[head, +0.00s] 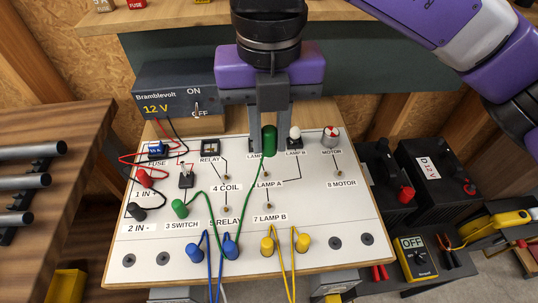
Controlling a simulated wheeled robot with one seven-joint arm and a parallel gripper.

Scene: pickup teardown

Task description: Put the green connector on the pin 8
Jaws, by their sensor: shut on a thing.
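My gripper (269,146) points down over the upper middle of the white circuit board (320,222). It is shut on a green connector (270,138), held upright between the fingers, near the lamp A socket. A green wire runs from this connector down the board and back up to a second green connector (180,208) at 3 SWITCH. Pin 8 (340,174), labelled 8 MOTOR, is a small brass post to the right of my gripper, with nothing on it. My fingers partly hide the lamp A socket and its label.
Blue connectors (231,247) and yellow connectors (303,242) stand along the front of the board. Red (145,178) and black (137,212) connectors are at its left. A power supply (176,93) stands behind; a lamp (295,135) and motor (331,134) lie right of my gripper.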

